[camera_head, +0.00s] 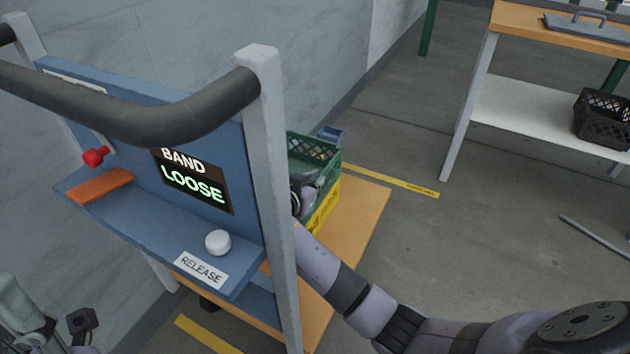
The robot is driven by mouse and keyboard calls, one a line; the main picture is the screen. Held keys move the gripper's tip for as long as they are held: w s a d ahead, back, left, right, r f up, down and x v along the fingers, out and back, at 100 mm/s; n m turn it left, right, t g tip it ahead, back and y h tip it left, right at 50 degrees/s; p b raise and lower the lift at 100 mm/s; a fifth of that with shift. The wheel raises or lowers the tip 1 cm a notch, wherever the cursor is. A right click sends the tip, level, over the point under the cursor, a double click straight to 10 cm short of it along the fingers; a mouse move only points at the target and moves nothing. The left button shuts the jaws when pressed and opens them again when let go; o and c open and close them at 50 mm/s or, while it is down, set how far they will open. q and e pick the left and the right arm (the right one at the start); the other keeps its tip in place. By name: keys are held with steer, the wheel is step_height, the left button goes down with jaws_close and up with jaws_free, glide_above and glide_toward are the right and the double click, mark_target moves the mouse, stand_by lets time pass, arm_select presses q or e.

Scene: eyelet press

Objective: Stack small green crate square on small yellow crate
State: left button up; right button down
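The small green crate (328,172) shows behind the grey post of the blue panel. It appears to sit on the small yellow crate (326,212), whose side shows just below it. The post hides their left parts, so I cannot tell how squarely they line up. My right gripper (299,197) is at the near side of the green crate, partly hidden by the post. Its fingertips do not show clearly, so its grip cannot be read. My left gripper (82,330) is only partly visible at the bottom left, away from the crates.
The crates stand on a wooden top (362,215). The blue panel (125,130) with a dark bar handle (130,112), "BAND LOOSE" display (192,180) and white release knob (218,242) blocks the left. A black crate (603,120) sits on a shelf at right.

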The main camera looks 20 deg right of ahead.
steer(key=shift+r, duration=0.1)
steer(key=c, duration=1.7)
jaws_free()
